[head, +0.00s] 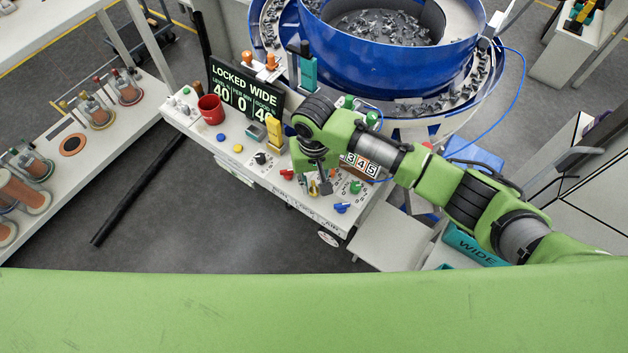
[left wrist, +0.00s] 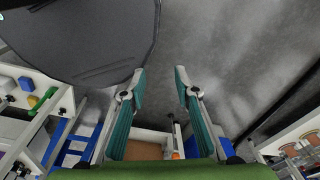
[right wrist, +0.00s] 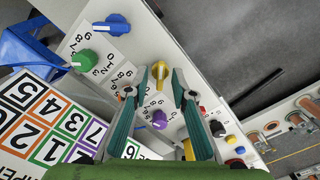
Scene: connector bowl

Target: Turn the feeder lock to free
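The control panel (head: 235,150) has a row of knobs along its front edge. The front lettering is small; it seems to include "LOCK". A yellow knob (head: 313,188), likely the feeder lock, sits between a red knob (head: 287,173) and a blue knob (head: 342,207). The display (head: 240,92) reads "LOCKED WIDE". My right gripper (head: 322,184) points down at the yellow knob. In the right wrist view my right gripper (right wrist: 159,80) is open, with the yellow knob (right wrist: 160,72) visible between its fingertips; contact cannot be told. My left gripper (left wrist: 159,75) is open and empty over the floor.
A green knob (right wrist: 85,60) and a purple knob (right wrist: 158,120) sit close to the yellow one. A number card (right wrist: 50,115) is nearby. A blue bowl feeder (head: 400,60) stands behind the panel, and a red cup (head: 211,109) stands at its left.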

